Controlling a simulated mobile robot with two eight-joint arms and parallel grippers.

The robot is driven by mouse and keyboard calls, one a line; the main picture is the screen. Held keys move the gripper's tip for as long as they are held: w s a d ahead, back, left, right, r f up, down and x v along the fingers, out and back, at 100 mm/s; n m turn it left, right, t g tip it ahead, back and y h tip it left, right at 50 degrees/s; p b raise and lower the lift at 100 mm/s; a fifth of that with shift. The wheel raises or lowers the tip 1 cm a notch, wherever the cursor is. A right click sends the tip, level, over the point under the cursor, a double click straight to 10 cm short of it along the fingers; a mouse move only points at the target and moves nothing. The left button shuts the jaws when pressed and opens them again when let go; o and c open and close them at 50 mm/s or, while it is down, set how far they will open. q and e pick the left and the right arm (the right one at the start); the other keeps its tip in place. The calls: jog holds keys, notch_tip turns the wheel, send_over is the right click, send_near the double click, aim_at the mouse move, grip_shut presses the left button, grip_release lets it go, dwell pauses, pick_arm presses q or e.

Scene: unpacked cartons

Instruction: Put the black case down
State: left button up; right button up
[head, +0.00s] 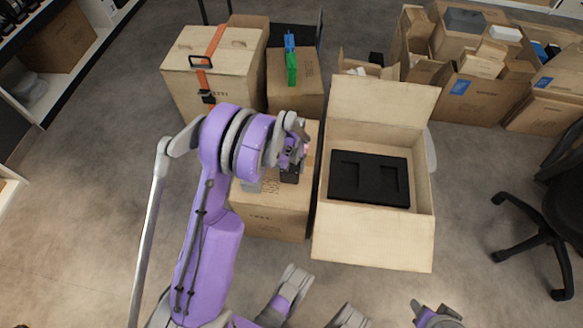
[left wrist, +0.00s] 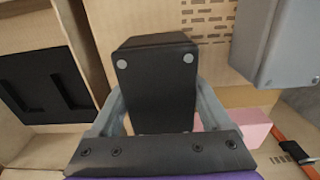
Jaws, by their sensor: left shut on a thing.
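The black case (left wrist: 157,85) is a small dark block between the two fingers of my left gripper (left wrist: 155,115) in the left wrist view. In the head view my left gripper (head: 292,155) is above the middle closed carton (head: 270,218), and the black case (head: 290,173) shows just below it, partly hidden by the arm. The gripper is shut on the case. I cannot tell whether the case touches the carton top. My right gripper cannot be made out clearly among my own parts at the bottom edge of the head view.
A grey box (left wrist: 278,42) and a pink block (left wrist: 235,128) are close beside the case. An open carton (head: 375,240) with a black insert (head: 369,178) stands to the right. A strapped carton (head: 225,75) and a carton with green and blue items (head: 292,65) stand behind.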

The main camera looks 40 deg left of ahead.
pick_arm(q)
jog(key=shift+f, duration=0.25)
jog(key=shift+f, duration=0.25)
jog(key=o, duration=1.3)
jog(key=shift+r, duration=0.1)
